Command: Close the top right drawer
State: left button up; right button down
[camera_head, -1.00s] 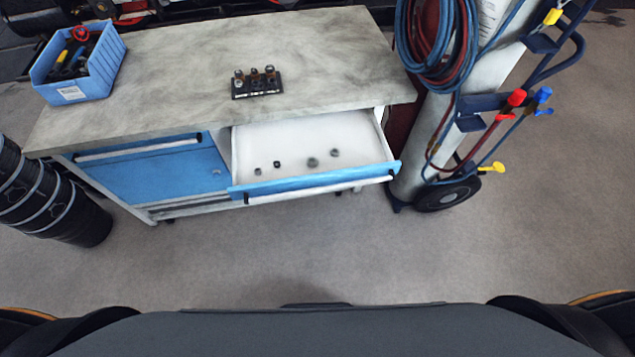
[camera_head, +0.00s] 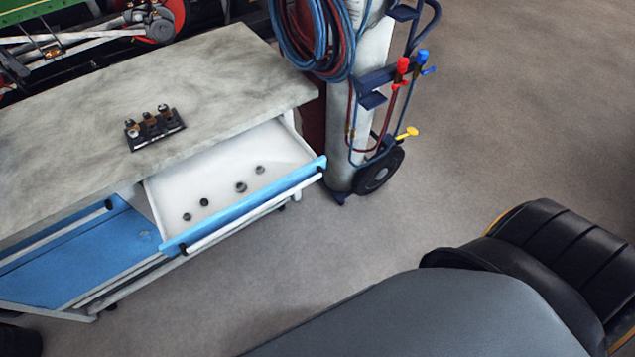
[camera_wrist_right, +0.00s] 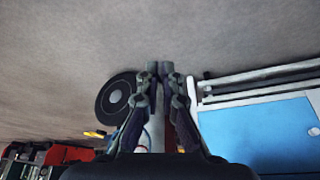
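The top right drawer (camera_head: 243,211) of the workbench cabinet stands pulled out in the head view. It has a blue front edge, a pale handle bar and a white inside, with several small dark round parts lying in it. My right gripper (camera_wrist_right: 160,66) shows in the right wrist view, its two fingertips close together with nothing visible between them. A blue cabinet panel (camera_wrist_right: 257,135) with pale bars lies to its right there, apart from the fingers. I cannot tell which drawer that panel is. My left gripper is in neither current view.
A black holder (camera_head: 155,130) with sockets stands on the grey worktop (camera_head: 75,130). A hand truck (camera_head: 385,80) with a gas cylinder and hoses stands close to the drawer's right; its wheel (camera_wrist_right: 117,97) shows in the wrist view. The floor (camera_head: 340,235) before the drawer is clear.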

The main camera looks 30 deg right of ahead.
jog(key=w+d+r+m+t+b, duration=0.1)
jog(key=w+d+m+t+b, duration=0.2)
jog(key=w, duration=0.5)
jog(key=m+t+y+b, duration=0.4)
jog(key=m+t+b, duration=0.4)
jog(key=m+t, duration=0.25)
send_near(325, 175)
pick_arm(q)
notch_tip(325, 175, down, 14)
jog(key=shift+r, duration=0.2)
pick_arm(e)
jog(key=w+a, duration=0.1)
jog(key=w, duration=0.5)
jog(key=shift+w, duration=0.4)
pick_arm(q)
jog(key=shift+w, duration=0.1)
pick_arm(e)
jog(key=shift+a+f, duration=0.1)
